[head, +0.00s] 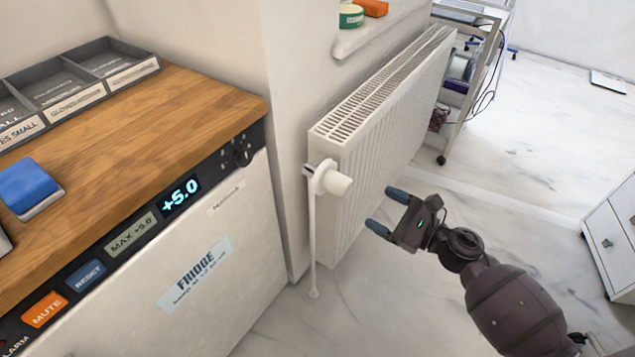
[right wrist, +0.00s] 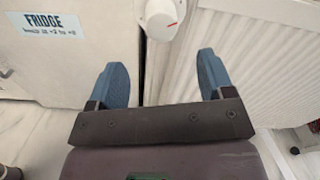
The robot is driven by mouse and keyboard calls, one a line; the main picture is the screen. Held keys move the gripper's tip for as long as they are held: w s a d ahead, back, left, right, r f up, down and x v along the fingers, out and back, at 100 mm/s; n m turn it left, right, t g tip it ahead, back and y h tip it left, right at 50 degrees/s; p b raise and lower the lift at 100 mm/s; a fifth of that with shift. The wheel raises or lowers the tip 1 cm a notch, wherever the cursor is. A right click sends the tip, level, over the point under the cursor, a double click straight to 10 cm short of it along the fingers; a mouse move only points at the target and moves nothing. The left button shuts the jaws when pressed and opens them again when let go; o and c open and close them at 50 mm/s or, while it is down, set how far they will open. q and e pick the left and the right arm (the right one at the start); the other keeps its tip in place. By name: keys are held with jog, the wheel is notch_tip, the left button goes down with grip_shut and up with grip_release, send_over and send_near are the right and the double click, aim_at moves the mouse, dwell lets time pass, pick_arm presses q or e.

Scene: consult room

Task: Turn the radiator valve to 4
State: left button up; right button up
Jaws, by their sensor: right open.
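The white radiator valve (head: 332,181) is a round knob at the near upper corner of the white radiator (head: 375,135), with a thin pipe running down to the floor. In the right wrist view the knob (right wrist: 163,18) shows a red mark on its face, at the top edge of the picture; its numbers cannot be read. My right gripper (head: 382,209) is open and empty, with blue fingertips, to the right of and a little below the knob, apart from it. In the right wrist view its fingers (right wrist: 166,80) point toward the knob. My left gripper is not in view.
A fridge (head: 225,235) with a wooden top (head: 150,125) stands left of the radiator. A dark tray (head: 85,75) and a blue block (head: 28,185) lie on it. A windowsill (head: 375,35) juts out above the radiator. A wheeled trolley (head: 441,159) stands behind. A white cabinet (head: 612,245) is at right; floor between is clear.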

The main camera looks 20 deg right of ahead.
aim_at(349, 190)
jog(key=x, duration=1)
jog(key=shift+w+a+r, duration=0.1)
jog(key=shift+w+a, duration=0.1)
jog(key=shift+w, duration=0.1)
jog(key=c, duration=0.9)
